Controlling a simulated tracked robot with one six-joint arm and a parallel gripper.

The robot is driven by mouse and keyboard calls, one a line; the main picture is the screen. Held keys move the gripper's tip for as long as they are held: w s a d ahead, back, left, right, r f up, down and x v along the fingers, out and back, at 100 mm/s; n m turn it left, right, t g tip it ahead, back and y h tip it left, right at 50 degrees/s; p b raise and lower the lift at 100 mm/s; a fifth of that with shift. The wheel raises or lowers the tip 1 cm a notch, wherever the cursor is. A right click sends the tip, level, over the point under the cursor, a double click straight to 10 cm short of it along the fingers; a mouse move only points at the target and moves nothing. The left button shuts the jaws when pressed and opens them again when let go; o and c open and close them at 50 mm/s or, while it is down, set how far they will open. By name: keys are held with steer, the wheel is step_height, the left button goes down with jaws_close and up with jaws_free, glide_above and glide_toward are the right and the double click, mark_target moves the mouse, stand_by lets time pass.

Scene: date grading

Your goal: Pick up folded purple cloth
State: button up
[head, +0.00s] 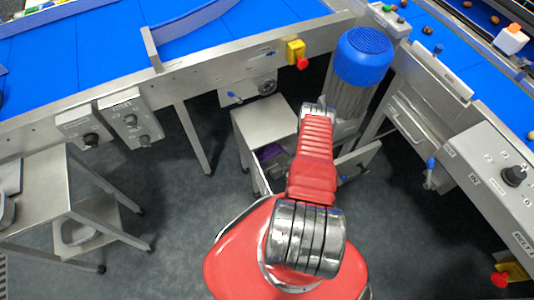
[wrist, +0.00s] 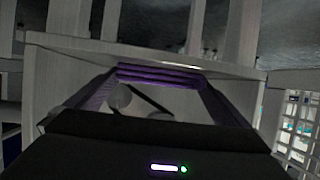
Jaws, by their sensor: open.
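The purple cloth (head: 277,157) shows as a small dark purple patch inside the open drawer of the steel cabinet, left of my red arm in the head view. In the wrist view, a layered purple strip (wrist: 165,76) lies across the upper middle, with purple also along both slanting sides. My gripper (wrist: 160,105) is open, and its dark housing fills the bottom of that view. The purple is beyond the housing; I cannot tell whether anything touches it. My arm hides the gripper in the head view.
A control box (head: 497,165) is at the right and a steel table (head: 42,190) at the left. Grey floor is free between table and cabinet.

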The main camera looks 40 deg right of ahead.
mark_target(271, 155)
steer(key=shift+w+f, duration=0.1)
steer(key=shift+w, duration=0.1)
stand_by(0.4)
steer(key=c, duration=0.7)
steer(key=shift+s+r, duration=0.1)
steer(key=shift+r, duration=0.1)
steer(key=shift+s+r, duration=0.1)
steer(key=shift+r, duration=0.45)
step_height(271, 155, up, 6)
steer(key=shift+s+f, duration=0.1)
steer(key=shift+s, duration=0.05)
steer(key=s+a, duration=0.2)
steer(key=s, duration=0.7)
steer(key=s+a, duration=0.3)
steer(key=s, duration=0.6)
steer(key=shift+s+a, duration=0.25)
steer(key=shift+a, duration=0.05)
steer(key=shift+f, duration=0.1)
